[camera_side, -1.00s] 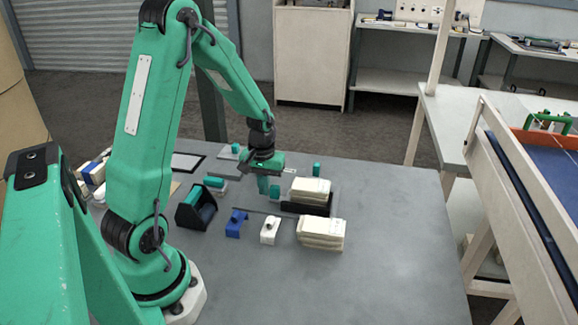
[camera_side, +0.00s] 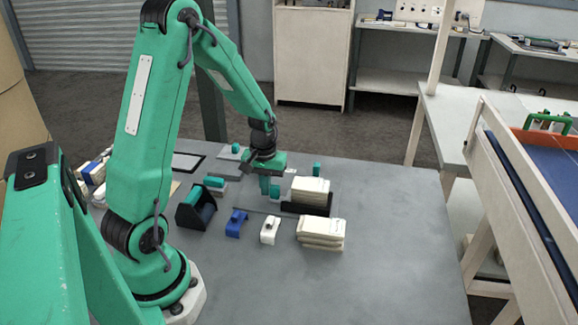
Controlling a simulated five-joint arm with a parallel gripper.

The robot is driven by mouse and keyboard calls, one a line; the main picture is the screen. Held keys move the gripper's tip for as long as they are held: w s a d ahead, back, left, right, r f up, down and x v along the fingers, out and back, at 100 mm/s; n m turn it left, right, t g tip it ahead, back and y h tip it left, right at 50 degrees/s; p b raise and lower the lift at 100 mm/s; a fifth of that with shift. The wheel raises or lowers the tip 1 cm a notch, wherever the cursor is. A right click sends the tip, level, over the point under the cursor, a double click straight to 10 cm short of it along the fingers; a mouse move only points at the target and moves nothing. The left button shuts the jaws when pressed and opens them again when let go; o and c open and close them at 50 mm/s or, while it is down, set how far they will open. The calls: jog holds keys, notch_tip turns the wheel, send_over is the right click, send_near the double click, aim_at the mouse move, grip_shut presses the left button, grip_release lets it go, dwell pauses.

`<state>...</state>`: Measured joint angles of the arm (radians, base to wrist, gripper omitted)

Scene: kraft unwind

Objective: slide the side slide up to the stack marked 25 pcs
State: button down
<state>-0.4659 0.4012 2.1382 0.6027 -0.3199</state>
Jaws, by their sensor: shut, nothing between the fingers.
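Two cream stacks show: one stack (camera_side: 311,189) sits in a black holder (camera_side: 328,209), and the other stack (camera_side: 321,236) lies on the table nearer the camera. I cannot read "25 pcs" on either. A small teal block (camera_side: 275,191) stands just left of the stack in the holder and looks like the side slide's handle. The slide's lower part is not clear.
A white clip-like piece (camera_side: 269,230), a blue one (camera_side: 236,223) and a black-sided holder (camera_side: 196,212) stand in front. Another teal block (camera_side: 316,170) stands behind the stack. The grey table (camera_side: 390,230) is bare to the right.

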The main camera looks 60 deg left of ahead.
jog(key=shift+s+a, duration=0.1)
jog(key=shift+a, duration=0.05)
jog(key=shift+s+a, duration=0.25)
jog(key=shift+s, duration=0.05)
dwell(0.4)
jog(key=shift+r, duration=0.1)
jog(key=shift+r, duration=2.9)
jog(key=s+d+r+m+t, duration=0.2)
jog(key=s+d+r+m, duration=0.2)
jog(key=d+r, duration=0.4)
jog(key=s+d+r+m+t, duration=0.3)
jog(key=s+d+r+m, duration=0.2)
jog(key=d+r, duration=0.3)
jog(key=shift+s+d+t, duration=0.3)
jog(key=shift+s+d, duration=0.4)
jog(key=shift+d, duration=0.15)
